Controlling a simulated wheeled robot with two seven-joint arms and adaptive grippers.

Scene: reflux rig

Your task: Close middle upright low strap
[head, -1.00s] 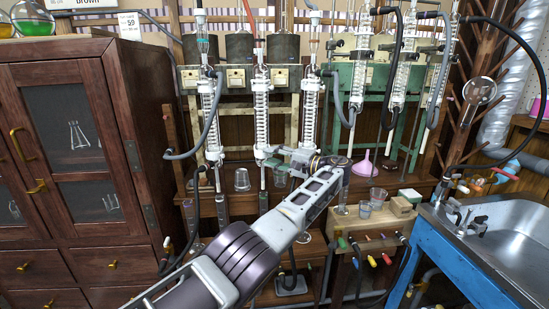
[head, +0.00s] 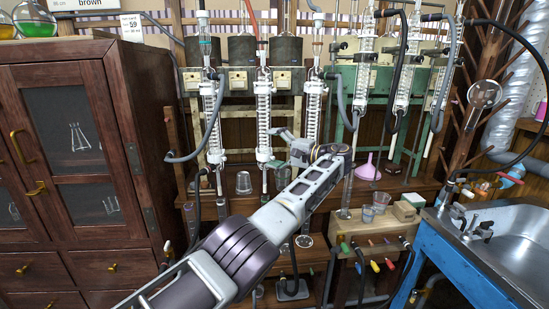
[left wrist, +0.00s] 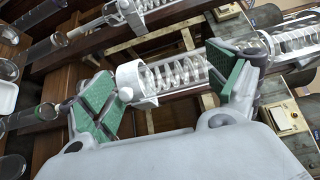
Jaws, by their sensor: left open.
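The middle upright of the left rig is a glass coil condenser (head: 264,115) between two similar ones. Pale fittings (head: 264,154) sit at its lower end. My left gripper (head: 279,150) is near that lower end, coming from the right and front. In the left wrist view its green-padded jaws (left wrist: 163,98) are open, on either side of a coil condenser (left wrist: 180,74) that lies across the picture. I cannot tell whether this is the strap, or whether the pads touch. My right gripper is not in view.
The left condenser (head: 212,120) and right condenser (head: 312,115) stand close by. A small beaker (head: 243,183) and a pink funnel (head: 367,168) are on the bench. A wooden cabinet (head: 140,130) stands left, a metal sink (head: 510,240) right. Hoses hang around the rig.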

